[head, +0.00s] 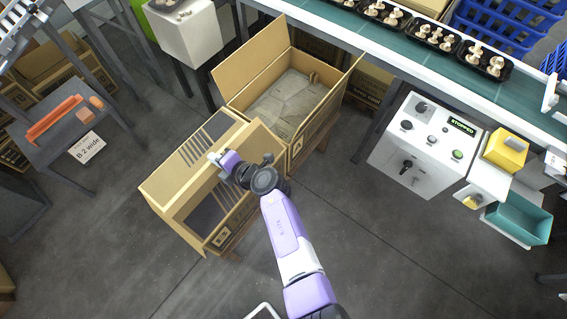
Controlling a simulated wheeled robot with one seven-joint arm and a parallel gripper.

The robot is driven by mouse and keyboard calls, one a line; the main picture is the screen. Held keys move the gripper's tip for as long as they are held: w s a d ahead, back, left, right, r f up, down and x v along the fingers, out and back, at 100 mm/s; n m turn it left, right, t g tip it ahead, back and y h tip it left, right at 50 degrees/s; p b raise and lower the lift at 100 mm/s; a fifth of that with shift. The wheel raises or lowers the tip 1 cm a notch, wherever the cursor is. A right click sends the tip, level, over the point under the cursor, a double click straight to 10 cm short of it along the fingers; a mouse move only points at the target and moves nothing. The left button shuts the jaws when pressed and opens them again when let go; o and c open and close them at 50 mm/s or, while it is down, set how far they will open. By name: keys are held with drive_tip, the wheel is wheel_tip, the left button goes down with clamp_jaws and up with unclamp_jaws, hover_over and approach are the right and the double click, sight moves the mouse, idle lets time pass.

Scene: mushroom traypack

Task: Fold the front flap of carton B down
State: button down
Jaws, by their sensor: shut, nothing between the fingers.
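Two cardboard cartons stand side by side in the middle of the head view. The farther carton (324,104) is open at the top, with a flap (250,57) raised at its back left and another standing at its right. A greyish layer lies inside it. The nearer carton (167,183) has broad printed panels spread across its top, partly hidden by my arm. I cannot read which carton is marked B.
A conveyor (510,92) with black trays of mushrooms runs along the top right. A white control box (425,146) reads STOPPED. A grey stand (60,165) with orange items and a "B 2 wide" card (87,148) is at left. Floor right of the cartons is clear.

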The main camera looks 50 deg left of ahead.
drive_tip(key=shift+s+a+f+b, duration=0.15)
drive_tip(key=shift+a+f+b, duration=0.5)
drive_tip(key=shift+f+b, duration=0.6)
drive_tip(key=shift+s+a+f+b, duration=0.2)
drive_tip(key=shift+a+f+b, duration=0.45)
drive_tip(key=shift+f+b, duration=0.55)
drive_tip(key=shift+s+a+f+b, duration=0.15)
drive_tip(key=shift+a+f+b, duration=0.5)
drive_tip(key=shift+f+b, duration=0.6)
drive_tip(key=shift+r, duration=0.15)
drive_tip(key=shift+r+p, duration=0.7)
drive_tip(key=shift+p, duration=0.15)
drive_tip(key=shift+r, duration=0.1)
